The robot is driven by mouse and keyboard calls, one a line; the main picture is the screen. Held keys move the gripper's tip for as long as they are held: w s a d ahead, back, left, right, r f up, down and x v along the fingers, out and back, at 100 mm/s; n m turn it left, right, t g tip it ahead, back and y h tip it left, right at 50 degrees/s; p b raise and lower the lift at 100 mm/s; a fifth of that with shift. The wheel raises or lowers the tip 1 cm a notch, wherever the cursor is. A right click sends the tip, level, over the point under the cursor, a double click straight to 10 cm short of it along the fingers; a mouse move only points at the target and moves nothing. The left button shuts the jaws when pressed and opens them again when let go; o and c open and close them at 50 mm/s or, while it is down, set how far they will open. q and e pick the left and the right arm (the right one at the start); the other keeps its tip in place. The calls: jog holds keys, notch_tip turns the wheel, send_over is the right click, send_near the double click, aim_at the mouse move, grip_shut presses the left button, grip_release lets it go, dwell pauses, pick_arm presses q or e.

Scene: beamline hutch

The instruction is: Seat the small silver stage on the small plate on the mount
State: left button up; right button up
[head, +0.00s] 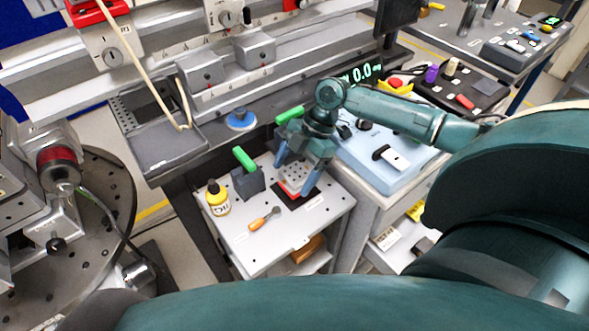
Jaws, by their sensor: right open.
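A small silver stage (295,172) with holes in its top sits on the white cart top, above a black mat (291,202), with a red edge showing at its near side. My right gripper (293,180) reaches down over it, open, with one blue finger on each side of the stage. I cannot tell whether the fingers touch it. The gripper body hides the stage's far side. I cannot make out for certain which part is the small plate on the mount. My left gripper is not in view.
On the white cart (285,236) stand a yellow oil bottle (218,198), an orange-handled screwdriver (264,219) and a dark block with a green handle (246,174). A rail with grey carriages (254,50) runs behind. A round perforated table (98,215) is at left.

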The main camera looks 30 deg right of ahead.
jog(key=shift+s+a+f, duration=0.2)
jog(key=shift+s+f, duration=0.1)
jog(key=shift+f, duration=0.2)
jog(key=v, duration=1.4)
jog(key=shift+w+r, duration=0.15)
jog(key=shift+w, duration=0.15)
